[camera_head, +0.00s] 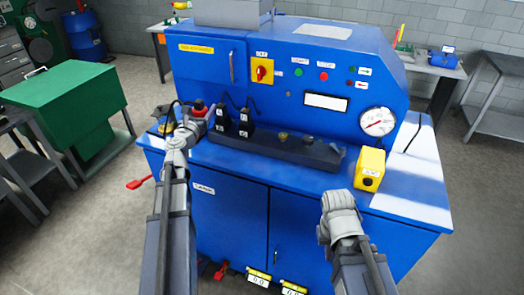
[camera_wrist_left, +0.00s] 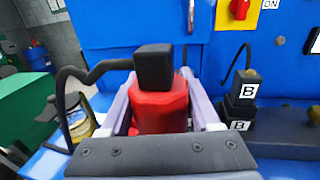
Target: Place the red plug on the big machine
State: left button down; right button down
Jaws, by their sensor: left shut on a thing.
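My left gripper (camera_head: 194,116) is shut on the red plug (camera_head: 199,106) near the left end of the big blue machine's (camera_head: 230,165) ledge. In the left wrist view the red plug (camera_wrist_left: 158,108) sits between the two fingers, with a black cap and a black cable running off left. Its lower end is hidden, so I cannot tell whether it touches anything. A black socket bar (camera_head: 270,146) lies along the ledge to the right. Two black plugs (camera_head: 222,117) with white labels stand on it. My right gripper (camera_head: 338,205) is in front of the machine; its fingers are hidden.
Two brass-coloured fittings (camera_head: 283,136) show on the bar, right of the black plugs. A yellow box (camera_head: 369,169) stands on the ledge at right, below a round gauge (camera_head: 377,121). A yellowish cylinder (camera_wrist_left: 80,122) stands left of the plug. A green cabinet (camera_head: 66,105) is further left.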

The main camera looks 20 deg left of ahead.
pick_arm(q)
notch_tip(320, 180, down, 10)
jog(key=b, duration=1)
jog(key=shift+w+a+f, duration=0.1)
jog(key=shift+f, duration=0.1)
jog(key=shift+r, duration=0.15)
jog(key=shift+c, duration=0.6)
grip_release()
